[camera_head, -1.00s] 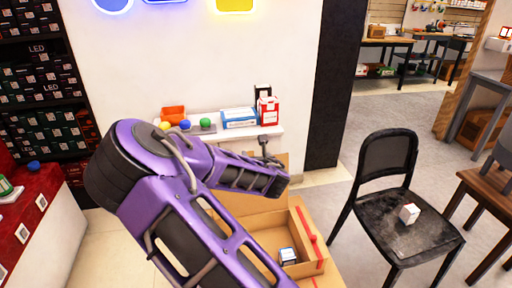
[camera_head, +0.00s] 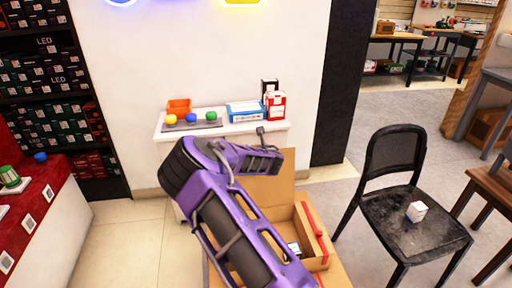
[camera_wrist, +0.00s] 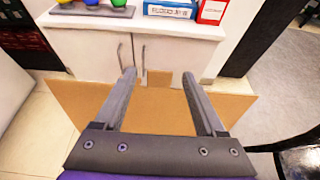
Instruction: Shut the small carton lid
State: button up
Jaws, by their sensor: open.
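The small carton (camera_head: 313,238) is an open brown cardboard box with red strips on its right side, low in the head view behind my arm. Its lid (camera_head: 272,190) stands up at the back. A small white and dark box lies inside the carton. In the wrist view the lid (camera_wrist: 160,112) is a wide brown panel below and between my fingers. My gripper (camera_wrist: 158,77) is open and empty, its fingers reaching over the lid; I cannot tell whether they touch it. In the head view my arm hides part of the carton.
A white cabinet (camera_head: 155,128) against the wall bears coloured balls, an orange bin and boxes. A black chair (camera_head: 394,217) with a small white box on it stands to the right. A red-topped counter (camera_head: 45,190) is at the left. Floor between counter and cabinet is clear.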

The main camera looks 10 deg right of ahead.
jog(key=shift+x, duration=1.4)
grip_shut()
dwell(0.5)
